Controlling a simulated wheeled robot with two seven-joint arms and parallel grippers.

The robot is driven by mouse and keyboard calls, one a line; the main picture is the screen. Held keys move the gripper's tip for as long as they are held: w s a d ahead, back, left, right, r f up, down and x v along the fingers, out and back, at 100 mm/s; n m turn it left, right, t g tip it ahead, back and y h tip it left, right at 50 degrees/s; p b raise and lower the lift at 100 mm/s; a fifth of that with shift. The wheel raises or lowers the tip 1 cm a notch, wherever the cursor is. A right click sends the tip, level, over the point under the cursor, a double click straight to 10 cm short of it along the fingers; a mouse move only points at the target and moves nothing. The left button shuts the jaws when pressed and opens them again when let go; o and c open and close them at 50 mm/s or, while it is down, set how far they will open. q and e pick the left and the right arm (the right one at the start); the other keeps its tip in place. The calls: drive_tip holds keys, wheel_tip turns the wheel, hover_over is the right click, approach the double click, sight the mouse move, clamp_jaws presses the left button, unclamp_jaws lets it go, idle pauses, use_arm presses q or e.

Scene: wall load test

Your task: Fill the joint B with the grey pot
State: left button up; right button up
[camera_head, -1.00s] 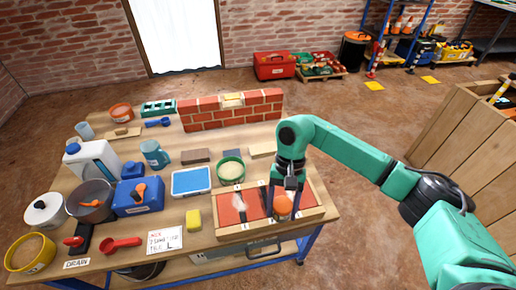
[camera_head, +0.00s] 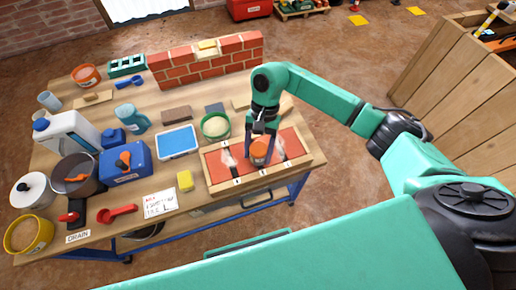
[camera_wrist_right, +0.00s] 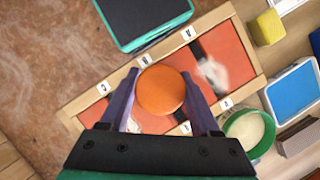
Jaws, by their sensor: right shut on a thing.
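A wooden-framed tray (camera_head: 222,184) holds red tiles with dark joints between them and small letter tags on the rim. In the wrist view the tag B (camera_wrist_right: 145,61) is beside the held pot. My right gripper (camera_head: 261,140) is shut on a pot with a round orange top (camera_head: 260,147), over the middle of the tray; it also shows in the wrist view (camera_wrist_right: 160,90). The pot's body is mostly hidden, so its colour is unclear. Pale smears lie at a joint left of the pot (camera_head: 229,157) and at one right of it (camera_head: 280,146). My left gripper is out of view.
A brick wall piece (camera_head: 205,62) stands at the back. Pots, jugs and a blue box (camera_head: 125,163) crowd the table's left.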

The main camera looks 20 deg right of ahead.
drive_tip(key=shift+f+b, duration=0.5)
drive_tip(key=shift+b, duration=0.1)
idle(0.8)
drive_tip(key=shift+s+f+b, duration=0.1)
drive_tip(key=shift+f+b, duration=0.05)
drive_tip(key=shift+b, duration=0.3)
idle(1.5)
drive_tip(key=shift+r+p, duration=1.55)
drive_tip(key=shift+r, duration=2.1)
drive_tip(key=o, duration=0.4)
drive_tip(key=c, duration=0.4)
